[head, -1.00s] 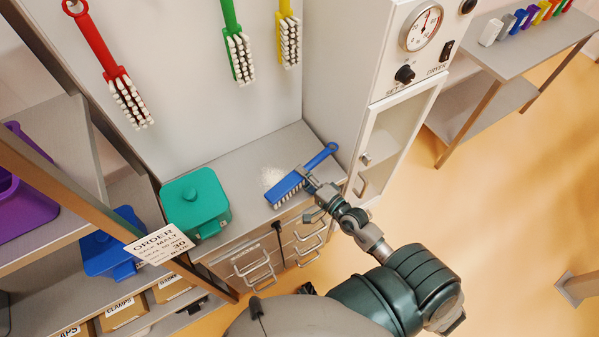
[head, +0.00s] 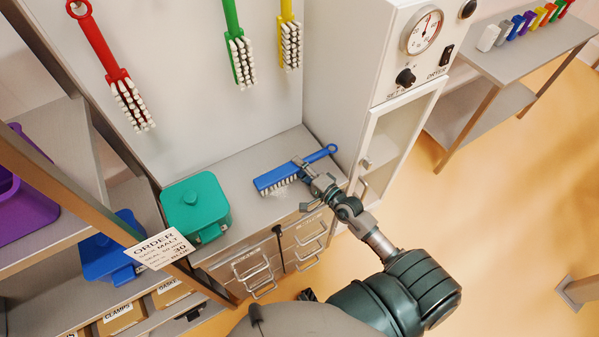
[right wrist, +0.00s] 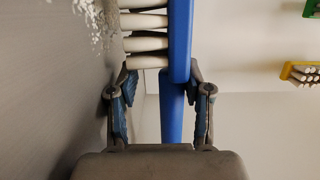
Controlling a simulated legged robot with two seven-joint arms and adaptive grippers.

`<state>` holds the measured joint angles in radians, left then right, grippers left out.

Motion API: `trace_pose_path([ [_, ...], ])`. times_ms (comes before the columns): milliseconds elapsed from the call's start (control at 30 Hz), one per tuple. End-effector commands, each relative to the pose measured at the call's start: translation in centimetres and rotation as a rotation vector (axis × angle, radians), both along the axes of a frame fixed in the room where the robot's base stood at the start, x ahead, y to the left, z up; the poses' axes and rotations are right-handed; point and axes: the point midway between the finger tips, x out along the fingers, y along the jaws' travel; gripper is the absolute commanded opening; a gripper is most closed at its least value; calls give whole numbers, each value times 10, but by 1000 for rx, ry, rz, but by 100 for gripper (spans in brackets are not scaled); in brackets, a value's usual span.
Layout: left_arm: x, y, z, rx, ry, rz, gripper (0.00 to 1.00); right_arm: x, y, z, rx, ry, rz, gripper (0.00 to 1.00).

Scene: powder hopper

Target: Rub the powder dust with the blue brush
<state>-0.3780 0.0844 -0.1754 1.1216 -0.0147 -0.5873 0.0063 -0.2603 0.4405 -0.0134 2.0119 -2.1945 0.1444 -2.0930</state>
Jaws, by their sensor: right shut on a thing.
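The blue brush (head: 277,179) is in my right gripper (head: 305,172), above the grey counter in the head view, its white bristles facing down. In the right wrist view the gripper (right wrist: 160,95) is shut around the blue handle (right wrist: 172,120) just behind the bristles. White powder dust (right wrist: 92,20) lies on the counter beside the bristles in that view. In the head view a little powder (head: 285,191) shows by the front of the bristles, and the brush hides the rest. Whether the bristles touch the counter I cannot tell. My left gripper is not in view.
A green lidded box (head: 195,203) stands on the counter left of the brush. Red (head: 120,80), green (head: 240,55) and yellow (head: 290,40) brushes hang on the back wall. A white dryer cabinet (head: 385,90) bounds the counter at the right.

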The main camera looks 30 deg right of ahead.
Motion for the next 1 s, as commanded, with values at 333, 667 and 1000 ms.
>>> trace_pose_path([
  [333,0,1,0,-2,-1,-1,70,23,1,3,-1,-4,-3,0],
  [667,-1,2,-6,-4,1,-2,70,49,5,0,-3,-4,-1,0],
  [1000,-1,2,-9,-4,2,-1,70,65,7,-1,-2,-5,1,0],
])
